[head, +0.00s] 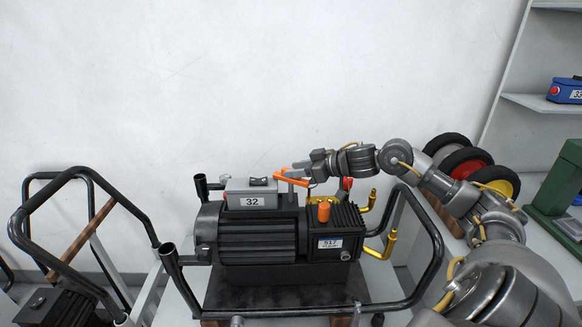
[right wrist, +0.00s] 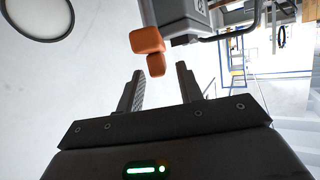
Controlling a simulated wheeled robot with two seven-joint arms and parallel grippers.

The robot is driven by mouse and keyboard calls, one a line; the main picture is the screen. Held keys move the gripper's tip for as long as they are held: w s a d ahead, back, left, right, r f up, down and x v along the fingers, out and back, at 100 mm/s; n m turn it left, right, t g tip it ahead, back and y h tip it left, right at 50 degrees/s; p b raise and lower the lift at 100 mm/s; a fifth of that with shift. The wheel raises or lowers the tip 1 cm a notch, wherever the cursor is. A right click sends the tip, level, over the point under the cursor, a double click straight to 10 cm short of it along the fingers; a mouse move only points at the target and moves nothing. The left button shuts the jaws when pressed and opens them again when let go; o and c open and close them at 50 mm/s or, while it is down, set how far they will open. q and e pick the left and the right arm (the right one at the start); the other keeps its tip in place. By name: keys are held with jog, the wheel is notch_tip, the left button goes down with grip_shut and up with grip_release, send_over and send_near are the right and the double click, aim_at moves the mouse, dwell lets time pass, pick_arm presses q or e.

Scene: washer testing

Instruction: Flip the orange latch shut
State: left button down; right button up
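The orange latch (head: 292,178) shows as a bent orange piece at the right end of the grey box marked 32 (head: 250,195), on top of the black machine. My right gripper (head: 301,168) comes in from the right and is close to the latch. In the right wrist view, the right gripper (right wrist: 160,70) is open, its two dark fingers apart. An orange piece (right wrist: 148,42) lies just beyond and between the fingertips, beside a dark grey box (right wrist: 180,18). Whether a finger touches it I cannot tell. My left gripper is not in view.
The black machine (head: 258,245) has an orange cap (head: 323,211) and sits in a black tube-framed cart (head: 432,255). Brass pipes (head: 385,245) stand at its right. Wheels (head: 465,163) and a green device (head: 558,185) are further right. Another cart frame (head: 25,240) is at left.

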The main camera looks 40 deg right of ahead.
jog(key=shift+x, duration=1.1)
jog(key=shift+c, duration=0.3)
grip_shut()
